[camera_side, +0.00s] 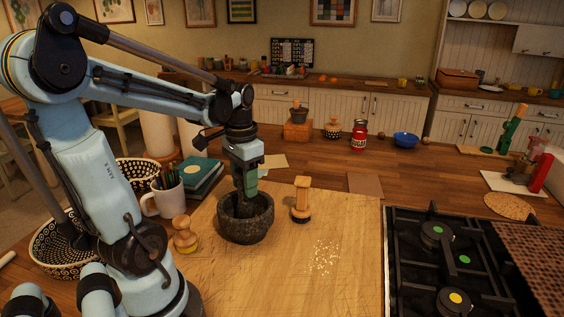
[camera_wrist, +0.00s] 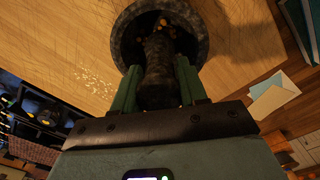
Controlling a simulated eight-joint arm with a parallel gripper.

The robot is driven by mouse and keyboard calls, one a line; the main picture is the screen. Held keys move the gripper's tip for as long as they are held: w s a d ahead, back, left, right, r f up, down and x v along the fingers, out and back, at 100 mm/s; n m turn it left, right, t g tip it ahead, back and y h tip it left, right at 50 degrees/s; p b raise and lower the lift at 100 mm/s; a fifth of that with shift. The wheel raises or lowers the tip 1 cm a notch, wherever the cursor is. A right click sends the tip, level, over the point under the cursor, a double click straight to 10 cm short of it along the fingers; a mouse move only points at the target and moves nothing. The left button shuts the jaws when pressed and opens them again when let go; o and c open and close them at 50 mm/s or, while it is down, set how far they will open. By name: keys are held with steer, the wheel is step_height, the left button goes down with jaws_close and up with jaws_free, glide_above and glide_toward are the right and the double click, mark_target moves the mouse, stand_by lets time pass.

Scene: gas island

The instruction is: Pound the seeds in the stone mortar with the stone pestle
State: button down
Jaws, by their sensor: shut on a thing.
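The dark stone mortar (camera_side: 246,222) stands on the light wooden board, left of its middle. It also shows at the top of the wrist view (camera_wrist: 190,16). My gripper (camera_side: 246,185) is above the mortar, its green fingers pointing down. In the wrist view, my gripper (camera_wrist: 157,88) is shut on the dark stone pestle (camera_wrist: 158,62), with a finger on each side. The pestle's far end reaches into the mortar's bowl. Several yellowish seeds (camera_wrist: 165,20) show inside the bowl near the pestle. Whether the pestle's tip touches the bottom is hidden.
A wooden stamp-like tool (camera_side: 301,200) stands close right of the mortar, and a wooden knobbed piece (camera_side: 184,236) stands to its left. Pale grains (camera_side: 324,258) lie scattered on the board (camera_side: 350,225). A black gas hob (camera_side: 410,270) borders the board's right. A mug (camera_side: 165,196) stands behind left.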

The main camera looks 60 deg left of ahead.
stand_by(0.5)
steer(key=shift+f, duration=1)
steer(key=shift+r, duration=0.1)
steer(key=shift+r, duration=1)
steer(key=shift+r, duration=0.1)
steer(key=shift+r, duration=4.4)
